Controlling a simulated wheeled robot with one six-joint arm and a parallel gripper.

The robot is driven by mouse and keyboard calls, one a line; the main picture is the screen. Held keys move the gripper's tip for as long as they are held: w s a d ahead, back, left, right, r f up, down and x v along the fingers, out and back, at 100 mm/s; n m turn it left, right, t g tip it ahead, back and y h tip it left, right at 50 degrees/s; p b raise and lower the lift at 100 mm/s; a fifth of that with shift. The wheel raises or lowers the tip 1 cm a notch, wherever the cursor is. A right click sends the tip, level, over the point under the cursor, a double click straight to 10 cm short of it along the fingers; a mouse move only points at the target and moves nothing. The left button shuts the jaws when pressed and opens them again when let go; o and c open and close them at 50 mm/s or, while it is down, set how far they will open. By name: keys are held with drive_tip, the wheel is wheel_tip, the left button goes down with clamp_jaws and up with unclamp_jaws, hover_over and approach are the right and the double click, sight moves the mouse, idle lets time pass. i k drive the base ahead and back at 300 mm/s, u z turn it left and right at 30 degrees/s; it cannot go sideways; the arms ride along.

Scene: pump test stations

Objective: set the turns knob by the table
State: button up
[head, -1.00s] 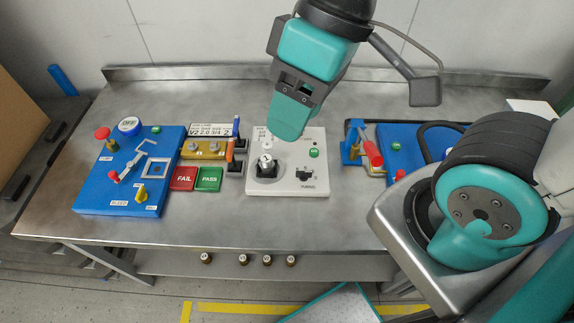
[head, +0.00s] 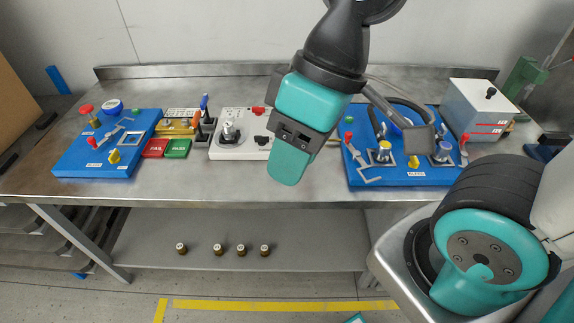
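The white panel (head: 218,152) sits on the steel bench left of centre in the head view. The knob (head: 229,131) stands upright on a round grey dial at its left; its exact setting is too small to read. A small printed card (head: 182,112) stands to its left, its text unreadable now. My gripper (head: 284,175) hangs in the air, pointing down, in front of the panel's right edge in the picture. It appears apart from the knob. One teal finger hides the other, so its opening is not shown.
A blue panel with levers (head: 85,165) lies at left, beside the red FAIL (head: 155,148) and green PASS (head: 177,149) plates. Another blue panel (head: 400,177) and a white-grey box (head: 478,112) stand at right. Small bottles (head: 218,249) stand on the lower shelf.

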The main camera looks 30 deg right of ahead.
sight(261, 140)
drive_tip(key=z, duration=0.15)
drive_tip(key=k, duration=0.35)
drive_tip(key=u, duration=1.25)
drive_tip(key=i, duration=1.15)
drive_tip(key=z, duration=0.65)
drive_tip(key=i, duration=0.3)
drive_tip(key=z, duration=0.4)
